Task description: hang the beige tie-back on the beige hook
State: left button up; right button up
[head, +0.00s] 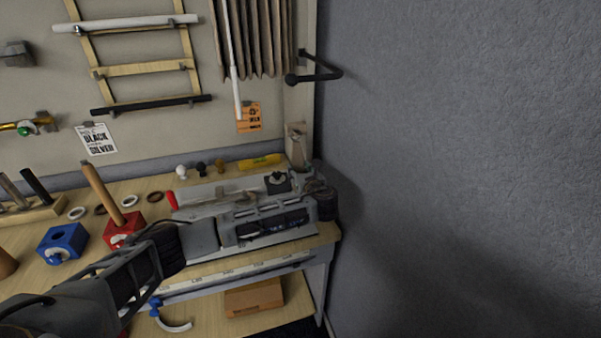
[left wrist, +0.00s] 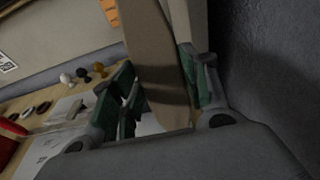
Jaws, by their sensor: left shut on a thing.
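My left gripper (head: 299,165) is at the back right corner of the bench, in front of the pale post (head: 299,105) beside the grey wall. In the left wrist view, its green-padded fingers (left wrist: 160,78) are shut on a flat beige band, which appears to be the tie-back (left wrist: 152,45). The band stands up between the fingers and runs out of the top of that view. In the head view, a small beige piece (head: 296,131) shows above the fingers against the post. I cannot make out the beige hook in either view. My right gripper is out of view.
The grey wall (head: 460,150) is close on the right. A black bent rod (head: 325,72) sticks out above the gripper, beside a brown pleated curtain (head: 262,35). A red block (head: 124,230), a blue block (head: 62,243) and a yellow piece (head: 260,161) are on the bench.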

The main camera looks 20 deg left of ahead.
pick_arm(q)
jog(key=shift+w+a+f, duration=0.1)
jog(key=shift+w+f, duration=0.05)
jog(key=shift+f, duration=0.3)
dwell(0.6)
jog(key=o, duration=1.2)
jog(key=v, duration=1.2)
